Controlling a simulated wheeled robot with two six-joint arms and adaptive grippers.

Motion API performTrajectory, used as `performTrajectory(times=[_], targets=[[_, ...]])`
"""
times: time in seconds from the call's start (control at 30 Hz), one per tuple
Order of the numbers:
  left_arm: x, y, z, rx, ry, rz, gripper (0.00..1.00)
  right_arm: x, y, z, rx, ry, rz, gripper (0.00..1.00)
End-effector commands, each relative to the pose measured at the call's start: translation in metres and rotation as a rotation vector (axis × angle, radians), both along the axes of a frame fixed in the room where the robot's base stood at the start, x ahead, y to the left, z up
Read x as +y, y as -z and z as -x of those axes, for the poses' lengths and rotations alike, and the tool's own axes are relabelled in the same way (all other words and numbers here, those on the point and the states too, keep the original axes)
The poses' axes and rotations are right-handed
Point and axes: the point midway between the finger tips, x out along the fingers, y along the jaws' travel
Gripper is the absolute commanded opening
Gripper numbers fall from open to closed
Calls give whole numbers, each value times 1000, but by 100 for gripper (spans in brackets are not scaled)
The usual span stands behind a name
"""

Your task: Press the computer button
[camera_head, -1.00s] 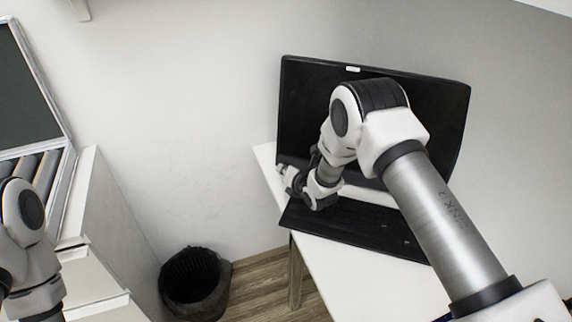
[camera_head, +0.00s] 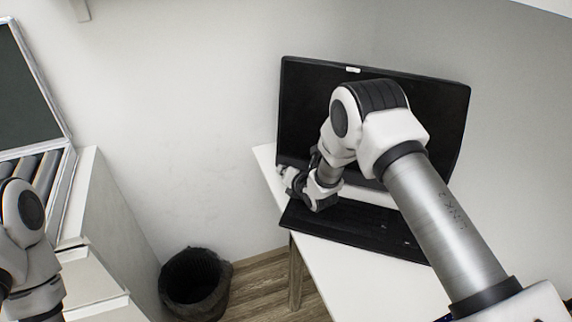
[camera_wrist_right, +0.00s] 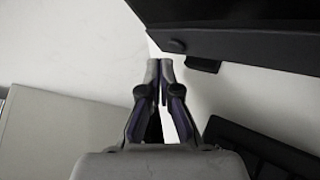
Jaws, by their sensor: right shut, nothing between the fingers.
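The black computer screen (camera_head: 300,105) stands at the back of a white desk. Its dark lower frame (camera_wrist_right: 240,35) fills the upper right of the right wrist view. A small round dark knob, which looks like the button (camera_wrist_right: 177,46), sits near the frame's left lower corner. My right gripper (camera_wrist_right: 160,66) is shut and empty, its tips just below and left of this knob, with a small gap in the picture. In the head view my right gripper (camera_head: 285,178) is by the screen's lower left corner, partly hidden by its wrist. My left gripper is out of view.
A black keyboard (camera_head: 350,228) lies on the white desk (camera_head: 365,275) in front of the screen. A black bin (camera_head: 194,287) stands on the wooden floor left of the desk. A white cabinet (camera_head: 115,225) with an open case (camera_head: 70,190) is at left.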

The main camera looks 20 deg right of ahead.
Motion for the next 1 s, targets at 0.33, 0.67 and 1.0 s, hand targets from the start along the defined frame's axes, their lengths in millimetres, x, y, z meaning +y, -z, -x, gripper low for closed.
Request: performTrajectory(times=[0.33, 0.67, 1.0], targets=[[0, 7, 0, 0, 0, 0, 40, -5, 1, -6, 0, 0, 0, 0], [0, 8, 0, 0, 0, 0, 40, -6, 2, -7, 0, 0, 0, 0], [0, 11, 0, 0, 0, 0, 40, -8, 2, -10, -1, 0, 0, 0]])
